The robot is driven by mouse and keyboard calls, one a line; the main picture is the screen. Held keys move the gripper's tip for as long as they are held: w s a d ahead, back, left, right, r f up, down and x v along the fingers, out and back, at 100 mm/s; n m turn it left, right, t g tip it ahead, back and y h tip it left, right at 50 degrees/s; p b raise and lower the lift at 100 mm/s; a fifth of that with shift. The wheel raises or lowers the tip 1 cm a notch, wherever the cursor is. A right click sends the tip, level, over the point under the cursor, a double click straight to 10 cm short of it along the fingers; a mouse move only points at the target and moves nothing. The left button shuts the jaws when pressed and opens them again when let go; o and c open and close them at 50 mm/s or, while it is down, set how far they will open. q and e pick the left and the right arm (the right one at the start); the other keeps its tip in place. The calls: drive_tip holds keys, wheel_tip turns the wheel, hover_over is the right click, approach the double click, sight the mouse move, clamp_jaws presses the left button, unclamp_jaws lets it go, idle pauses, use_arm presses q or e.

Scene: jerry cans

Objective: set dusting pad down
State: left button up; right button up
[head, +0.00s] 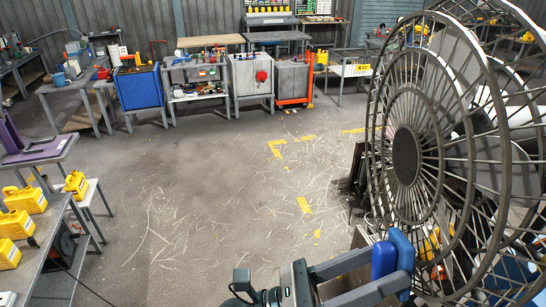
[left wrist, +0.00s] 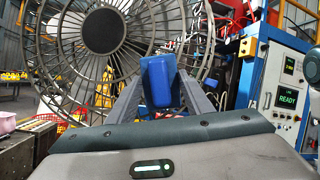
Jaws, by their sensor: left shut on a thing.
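The dusting pad is a blue, rounded block (head: 392,262) at the bottom right of the head view. My left gripper (head: 385,273) is shut on it, with its two grey fingers on either side. The left wrist view shows the same blue pad (left wrist: 160,82) upright between the fingertips. The pad is held in the air, and no surface touching it from below can be seen. My right gripper is in neither view.
A large caged fan (head: 405,155) stands close at the right, behind the pad. Yellow jerry cans (head: 25,199) stand on a table at the left. Workbenches and a blue cabinet (head: 138,88) line the back. The scratched floor (head: 220,190) in the middle is clear.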

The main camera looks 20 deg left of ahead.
use_arm(q)
drive_tip(key=w+a+f+n+t+y+b, duration=0.35)
drive_tip(key=a+f+t+y, duration=0.2)
drive_tip(key=f, duration=0.45)
drive_tip(key=w+a+f+n+t+y+b, duration=0.35)
drive_tip(key=a+f+b, duration=0.2)
drive_tip(key=f, duration=0.35)
drive_tip(key=a+f+n+t+y+b, duration=0.2)
drive_tip(key=a+f+n+y+b, duration=0.3)
drive_tip(key=a+f+y, duration=0.6)
drive_tip(key=shift+s+a+f+t, duration=0.4)
drive_tip(key=shift+s+a+f, duration=0.05)
drive_tip(key=shift+a, duration=0.25)
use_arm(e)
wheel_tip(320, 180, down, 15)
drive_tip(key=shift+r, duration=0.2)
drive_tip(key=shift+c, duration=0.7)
